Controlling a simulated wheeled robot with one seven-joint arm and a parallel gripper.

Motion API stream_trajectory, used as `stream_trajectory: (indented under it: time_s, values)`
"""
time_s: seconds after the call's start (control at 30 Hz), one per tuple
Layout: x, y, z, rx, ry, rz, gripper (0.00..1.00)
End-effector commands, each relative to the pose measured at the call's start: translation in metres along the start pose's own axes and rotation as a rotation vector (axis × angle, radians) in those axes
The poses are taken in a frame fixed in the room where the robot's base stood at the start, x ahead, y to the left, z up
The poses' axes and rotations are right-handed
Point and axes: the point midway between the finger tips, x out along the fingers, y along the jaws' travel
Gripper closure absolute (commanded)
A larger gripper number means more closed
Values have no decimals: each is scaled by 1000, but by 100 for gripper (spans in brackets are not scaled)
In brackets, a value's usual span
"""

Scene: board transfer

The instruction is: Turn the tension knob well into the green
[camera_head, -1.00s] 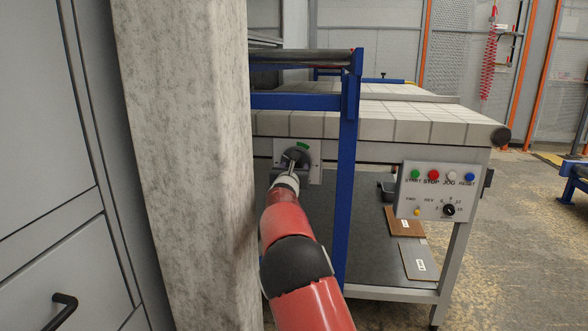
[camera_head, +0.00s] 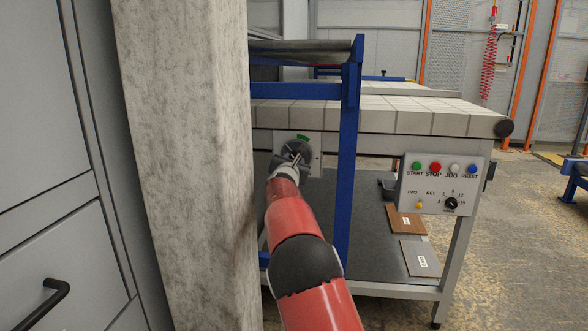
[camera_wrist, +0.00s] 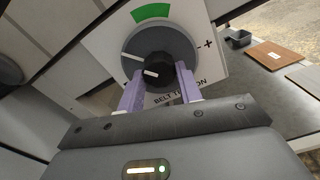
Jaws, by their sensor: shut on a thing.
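The tension knob (camera_wrist: 156,70) is black with a white mark and sits on a round grey dial (camera_wrist: 180,42) on a white plate marked "BELT TENSION". A white pointer line on the dial points left and slightly up, outside the green band (camera_wrist: 152,12) at the dial's top. A minus sign is at the left and a plus at the right. My gripper (camera_wrist: 158,84) is shut on the knob, with one pale finger on each side. In the head view the plate (camera_head: 313,150) and green band (camera_head: 303,137) show, but my gripper (camera_head: 295,155) largely hides the knob.
A concrete pillar (camera_head: 185,150) stands close left of my arm. A blue frame post (camera_head: 347,180) stands just right of the plate. A button panel (camera_head: 442,183) hangs further right. A lower shelf holds a brown board (camera_head: 405,220) and a grey board (camera_head: 420,258).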

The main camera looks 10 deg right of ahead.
Motion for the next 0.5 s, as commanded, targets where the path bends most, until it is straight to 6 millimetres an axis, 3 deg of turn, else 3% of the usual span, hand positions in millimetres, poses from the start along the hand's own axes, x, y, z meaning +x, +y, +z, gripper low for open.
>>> stream_trajectory:
  time_s: [0.5]
  values:
    - [0, -1, -4, 495, -1, 0, 88]
